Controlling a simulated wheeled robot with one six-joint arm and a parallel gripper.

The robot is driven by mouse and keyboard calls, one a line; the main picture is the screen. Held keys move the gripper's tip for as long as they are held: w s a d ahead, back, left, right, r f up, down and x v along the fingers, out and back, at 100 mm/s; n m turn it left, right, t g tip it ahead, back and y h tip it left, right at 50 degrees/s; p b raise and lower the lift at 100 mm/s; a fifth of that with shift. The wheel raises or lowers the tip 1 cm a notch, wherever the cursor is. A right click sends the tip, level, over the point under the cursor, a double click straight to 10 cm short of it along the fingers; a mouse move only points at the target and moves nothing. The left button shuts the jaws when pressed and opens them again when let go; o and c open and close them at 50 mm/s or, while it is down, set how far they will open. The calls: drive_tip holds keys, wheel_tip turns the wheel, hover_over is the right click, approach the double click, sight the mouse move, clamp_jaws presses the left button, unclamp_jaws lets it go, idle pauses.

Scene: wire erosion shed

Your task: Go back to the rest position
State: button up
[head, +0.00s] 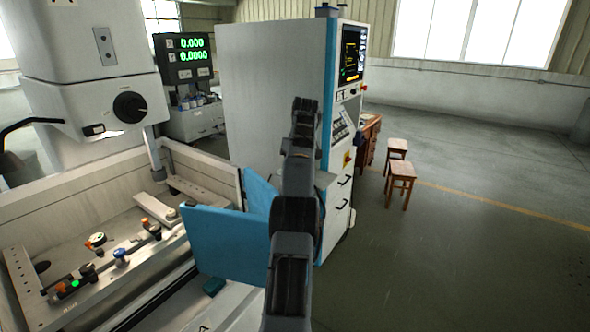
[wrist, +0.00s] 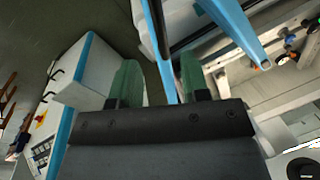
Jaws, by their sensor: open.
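My gripper (wrist: 160,80) shows in the wrist view as two greenish fingers set wide apart, with nothing between them. It is open and empty. In the head view my arm rises upright in the middle, in front of the tall control cabinet (head: 270,85). The fingers cannot be made out there. The wrist view is tilted, with the cabinet (wrist: 84,80) on the left and the machine's work tank (wrist: 262,90) on the right.
The erosion machine's tank (head: 95,180) with clamps and small parts stands at left, its blue door (head: 220,245) open beside my arm. A readout (head: 188,58) stands behind. Two wooden stools (head: 402,172) stand right of the cabinet. The floor at right is clear.

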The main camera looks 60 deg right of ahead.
drive_tip(key=shift+w, duration=0.1)
idle(0.3)
drive_tip(key=w+a+r+n+h+b, duration=0.1)
drive_tip(key=w+a, duration=0.5)
drive_tip(key=a, duration=0.7)
drive_tip(key=w+a+r+n+h+b, duration=0.1)
drive_tip(key=w+a, duration=0.5)
drive_tip(key=a, duration=0.7)
drive_tip(key=s+a+f+n+t, duration=0.1)
drive_tip(key=s+a+f, duration=0.3)
drive_tip(key=a, duration=0.3)
drive_tip(key=s+a+f+n+t+b, duration=0.1)
drive_tip(key=s+a+f, duration=0.3)
drive_tip(key=a, duration=0.4)
drive_tip(key=s+a+f+t+b, duration=0.1)
drive_tip(key=s+a+f, duration=0.3)
drive_tip(key=a+f, duration=0.2)
drive_tip(key=shift+s+a+f+n+t, duration=0.3)
drive_tip(key=shift+s+a+n+t, duration=0.1)
drive_tip(key=shift+a, duration=0.6)
